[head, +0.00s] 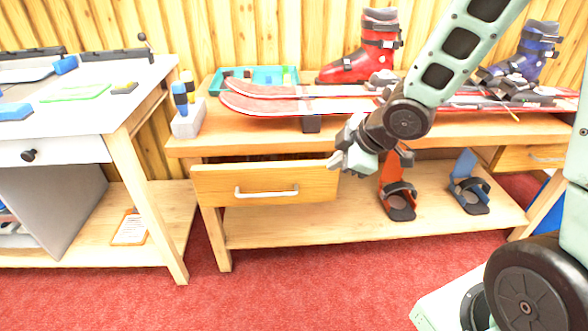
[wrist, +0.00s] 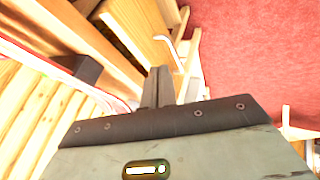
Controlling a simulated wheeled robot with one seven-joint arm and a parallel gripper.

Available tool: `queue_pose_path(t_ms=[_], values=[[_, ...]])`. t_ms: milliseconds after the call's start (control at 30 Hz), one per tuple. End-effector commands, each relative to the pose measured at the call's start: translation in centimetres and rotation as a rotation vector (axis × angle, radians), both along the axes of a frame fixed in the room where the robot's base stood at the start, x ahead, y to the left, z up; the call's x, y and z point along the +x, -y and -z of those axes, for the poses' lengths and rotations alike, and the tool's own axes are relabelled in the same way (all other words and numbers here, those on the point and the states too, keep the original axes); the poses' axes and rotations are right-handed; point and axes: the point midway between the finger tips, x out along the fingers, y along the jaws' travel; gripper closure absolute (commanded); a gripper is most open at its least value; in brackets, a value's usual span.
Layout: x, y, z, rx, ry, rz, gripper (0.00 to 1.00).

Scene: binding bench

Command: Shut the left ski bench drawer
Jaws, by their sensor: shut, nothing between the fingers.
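The left ski bench drawer (head: 265,184) is a wooden front with a pale bar handle (head: 266,192), under the left part of the ski bench top. Its front stands out from the bench, so the drawer is partly open. My gripper (head: 342,163) is just at the right end of the drawer front, near its upper edge; I cannot tell whether it touches. In the wrist view my gripper's fingers (wrist: 158,86) are together with nothing between them. The drawer (wrist: 140,27) and its handle (wrist: 176,48) show beyond the fingertips.
Red skis (head: 285,103), a red boot (head: 365,55) and a teal tray (head: 260,77) lie on the ski bench top (head: 240,142). Bindings (head: 397,202) stand on the lower shelf. A white-topped workbench (head: 75,105) is at left. Red carpet (head: 300,285) in front is clear.

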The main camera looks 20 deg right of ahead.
Motion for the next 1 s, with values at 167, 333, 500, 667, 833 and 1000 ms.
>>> queue_pose_path(t_ms=[167, 333, 500, 667, 833, 1000], values=[[0.8, -0.5, 1.2, 0.004, -0.005, -0.003, 1.00], [2.5, -1.0, 4.2, -0.001, -0.003, -0.002, 1.00], [4.5, -1.8, 7.0, -0.002, -0.002, -0.003, 1.00], [6.7, -1.7, 7.9, -0.001, 0.002, 0.003, 1.00], [8.6, -1.1, 7.9, 0.000, 0.001, 0.000, 1.00], [9.3, -0.9, 7.9, -0.001, 0.000, 0.000, 1.00]])
